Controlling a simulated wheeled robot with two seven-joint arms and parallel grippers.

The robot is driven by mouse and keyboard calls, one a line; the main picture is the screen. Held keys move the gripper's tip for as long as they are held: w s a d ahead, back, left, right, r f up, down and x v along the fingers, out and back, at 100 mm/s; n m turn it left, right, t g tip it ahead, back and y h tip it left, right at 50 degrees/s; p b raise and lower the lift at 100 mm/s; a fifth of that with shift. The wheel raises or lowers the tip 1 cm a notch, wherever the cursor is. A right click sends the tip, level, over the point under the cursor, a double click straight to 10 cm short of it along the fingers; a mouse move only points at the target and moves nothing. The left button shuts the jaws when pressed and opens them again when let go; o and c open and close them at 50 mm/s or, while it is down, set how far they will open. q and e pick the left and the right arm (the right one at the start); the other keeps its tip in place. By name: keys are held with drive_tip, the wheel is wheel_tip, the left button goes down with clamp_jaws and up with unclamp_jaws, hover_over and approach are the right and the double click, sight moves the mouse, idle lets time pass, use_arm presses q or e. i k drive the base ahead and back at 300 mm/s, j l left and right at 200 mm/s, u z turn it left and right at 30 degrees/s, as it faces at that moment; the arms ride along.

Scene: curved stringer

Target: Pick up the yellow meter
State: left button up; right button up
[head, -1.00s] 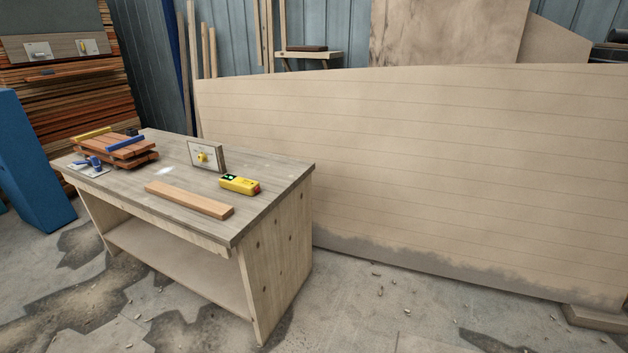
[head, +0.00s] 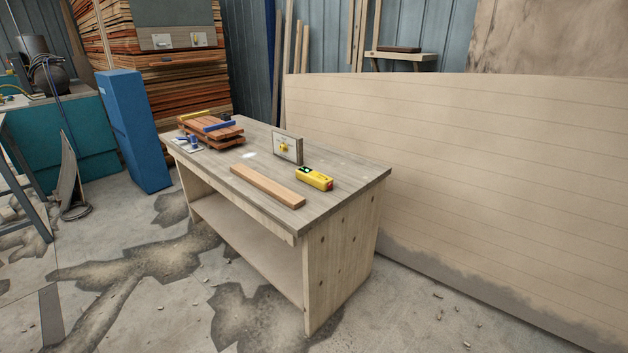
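The yellow meter (head: 315,179) lies on the wooden workbench (head: 350,180), near its right end. It is a small yellow block with a dark end showing green and a red mark on its side. Neither of my grippers is in the head view.
Stacked reddish boards with clamps (head: 212,131) sit on the bench's far left end. A large pale panel (head: 480,180) stands close behind and right of the bench. A blue block (head: 134,130) stands to the left. The stained concrete floor (head: 150,300) in front is mostly clear.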

sight(320, 182)
drive_tip(key=i+j+z, duration=0.15)
drive_tip(key=i+j, duration=0.2)
drive_tip(key=i+j+z, duration=0.2)
drive_tip(key=i+j, duration=0.15)
drive_tip(key=j, duration=0.2)
